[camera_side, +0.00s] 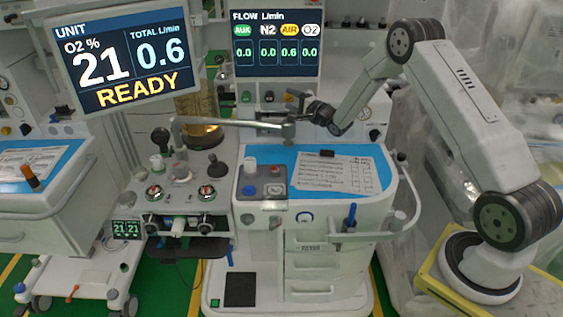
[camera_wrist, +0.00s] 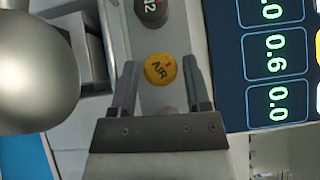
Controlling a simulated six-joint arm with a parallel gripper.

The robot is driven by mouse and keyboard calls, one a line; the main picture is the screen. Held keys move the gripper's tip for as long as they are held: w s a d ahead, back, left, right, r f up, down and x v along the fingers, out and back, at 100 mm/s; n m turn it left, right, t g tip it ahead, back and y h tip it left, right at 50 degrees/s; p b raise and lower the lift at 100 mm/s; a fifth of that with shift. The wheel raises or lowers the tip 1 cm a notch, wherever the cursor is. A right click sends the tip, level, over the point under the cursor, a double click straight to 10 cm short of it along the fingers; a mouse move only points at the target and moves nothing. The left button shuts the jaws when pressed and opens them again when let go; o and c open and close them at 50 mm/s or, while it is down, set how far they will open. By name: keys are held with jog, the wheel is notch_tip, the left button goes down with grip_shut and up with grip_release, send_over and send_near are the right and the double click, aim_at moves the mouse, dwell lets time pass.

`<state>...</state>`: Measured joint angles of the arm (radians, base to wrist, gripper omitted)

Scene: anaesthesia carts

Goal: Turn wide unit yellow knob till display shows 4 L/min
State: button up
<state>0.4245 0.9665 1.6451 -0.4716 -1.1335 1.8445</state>
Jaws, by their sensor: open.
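The yellow knob marked AIR (camera_wrist: 160,69) shows in the wrist view on the pale panel of the wide unit. My gripper (camera_wrist: 158,63) is open, with one fingertip on each side of the knob and a gap to it on both sides. How deep the fingers reach around it I cannot tell. In the side view my gripper (camera_side: 303,97) is at the knob row below the flow display (camera_side: 276,43), and the knob is hard to make out there. The display reads AUX 0.0, N2 0.0, AIR 0.6 and O2 0.0.
A dark N2 knob (camera_wrist: 152,10) sits close above the yellow one in the wrist view. A rounded grey metal body (camera_wrist: 35,70) is at left. A second screen (camera_side: 130,56) reads O2 21 %, total 0.6 L/min, READY. A jointed grey bar (camera_side: 235,124) extends below my gripper.

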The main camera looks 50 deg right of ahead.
jog(key=shift+w, duration=0.3)
grip_shut()
jog(key=shift+r, duration=0.1)
jog(key=n+g, duration=0.3)
jog(key=shift+r+g+h, duration=0.15)
jog(key=shift+g+h, duration=0.25)
jog(key=n+g+h, duration=0.1)
jog(key=n+g, duration=0.1)
jog(key=g, duration=0.1)
jog(key=shift+n+h, duration=0.3)
jog(key=shift+n, duration=0.1)
dwell(0.5)
